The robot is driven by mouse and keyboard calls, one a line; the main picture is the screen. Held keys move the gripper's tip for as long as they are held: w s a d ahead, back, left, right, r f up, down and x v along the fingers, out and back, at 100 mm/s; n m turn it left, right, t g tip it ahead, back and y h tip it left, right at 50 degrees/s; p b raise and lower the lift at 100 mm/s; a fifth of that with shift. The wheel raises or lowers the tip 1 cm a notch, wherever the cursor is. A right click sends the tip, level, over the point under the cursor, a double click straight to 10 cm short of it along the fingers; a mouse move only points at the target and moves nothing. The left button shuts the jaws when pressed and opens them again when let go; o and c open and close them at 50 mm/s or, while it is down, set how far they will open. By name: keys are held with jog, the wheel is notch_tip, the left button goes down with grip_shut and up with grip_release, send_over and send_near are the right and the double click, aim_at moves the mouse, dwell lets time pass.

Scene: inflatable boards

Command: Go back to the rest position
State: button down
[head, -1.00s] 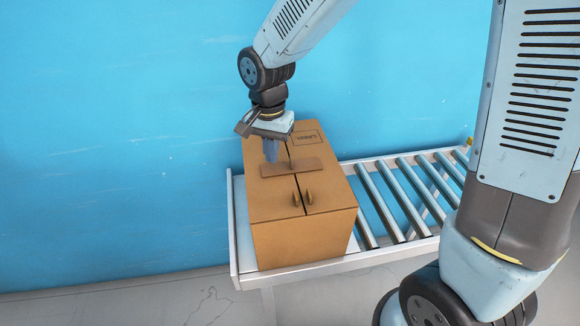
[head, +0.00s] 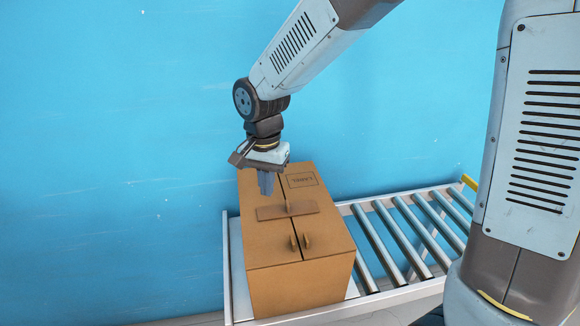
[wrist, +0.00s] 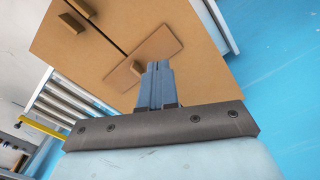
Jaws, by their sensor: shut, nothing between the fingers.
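My gripper (head: 266,184) points down above the far part of a brown cardboard box, its fingers together and empty. In the wrist view my gripper (wrist: 157,72) also shows shut, with the box top behind it. The box (head: 300,280) is closed, with a dark seam between two flaps, a flat brown strip across the seam and two small tabs nearer the front. The box top (wrist: 110,50) also shows in the wrist view. I cannot tell the exact gap between the fingertips and the box.
The box stands on the left end of a roller conveyor (head: 388,242) with a metal frame. A blue wall (head: 110,150) is close behind. My own arm fills the right side. A yellow part (head: 469,182) sits at the conveyor's far right end.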

jog(key=s+d+r+n+t, duration=0.1)
jog(key=d+r, duration=0.5)
jog(key=d, duration=0.3)
jog(key=d+r+t, duration=0.2)
jog(key=d+r, duration=0.3)
jog(key=d, duration=0.3)
jog(key=s+d+r+n+t, duration=0.2)
jog(key=s+d+r, duration=0.3)
jog(key=s+d, duration=0.4)
jog(key=shift+s+d+t, duration=0.3)
jog(key=shift+s+d, duration=0.1)
jog(key=shift+d, duration=1.75)
